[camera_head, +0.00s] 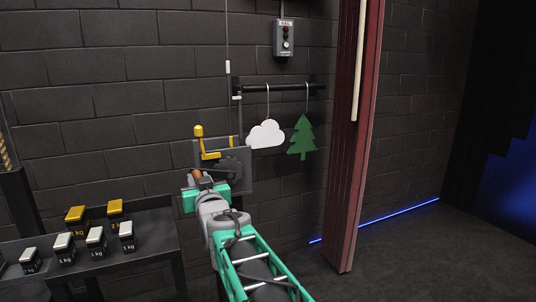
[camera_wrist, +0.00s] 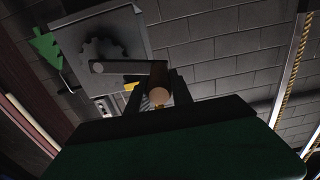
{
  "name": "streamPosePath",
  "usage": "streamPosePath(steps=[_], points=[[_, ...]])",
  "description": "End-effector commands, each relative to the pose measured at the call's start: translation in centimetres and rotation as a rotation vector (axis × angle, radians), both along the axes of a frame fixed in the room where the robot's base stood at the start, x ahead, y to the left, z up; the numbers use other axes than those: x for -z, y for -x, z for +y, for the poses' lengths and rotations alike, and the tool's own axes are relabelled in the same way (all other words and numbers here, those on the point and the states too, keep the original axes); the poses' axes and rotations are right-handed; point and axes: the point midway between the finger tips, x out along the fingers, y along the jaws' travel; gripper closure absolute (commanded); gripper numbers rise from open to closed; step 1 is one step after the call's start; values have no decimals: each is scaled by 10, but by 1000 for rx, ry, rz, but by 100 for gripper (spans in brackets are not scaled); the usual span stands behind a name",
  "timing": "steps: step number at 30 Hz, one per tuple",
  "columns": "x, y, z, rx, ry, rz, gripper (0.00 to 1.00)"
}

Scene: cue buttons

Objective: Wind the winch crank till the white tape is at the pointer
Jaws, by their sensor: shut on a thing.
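The winch (camera_head: 241,163) is a dark plate with a toothed wheel on the brick wall; it also shows in the wrist view (camera_wrist: 88,28). Its grey crank arm (camera_wrist: 118,67) ends in a round brown handle (camera_wrist: 160,96). My gripper (camera_head: 204,180) is shut on this handle, with one dark finger on each side in the wrist view. A yellow lever with a knob (camera_head: 198,131) stands at the plate's upper left. A small white piece, seemingly the white tape (camera_head: 228,67), is on the thin vertical line above the winch. I cannot tell the pointer clearly.
A dark rod (camera_head: 285,88) right of the line carries a white cloud (camera_head: 266,135) and a green tree (camera_head: 302,138). A grey button box (camera_head: 286,39) is above. Several weights stand on a dark bench (camera_head: 150,222) at left. A red post (camera_head: 352,150) stands right.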

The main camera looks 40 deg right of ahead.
Motion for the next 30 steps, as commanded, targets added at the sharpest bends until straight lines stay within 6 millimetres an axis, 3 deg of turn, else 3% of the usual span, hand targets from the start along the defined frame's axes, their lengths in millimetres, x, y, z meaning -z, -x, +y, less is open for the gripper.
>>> streamPosePath(steps=[8,18,27,30], points=[[-6,1,-2,3,3,-7,100],[-43,8,-29,11,3,-2,100],[-40,8,-31,10,1,4,100],[-44,11,-40,15,0,5,100]])
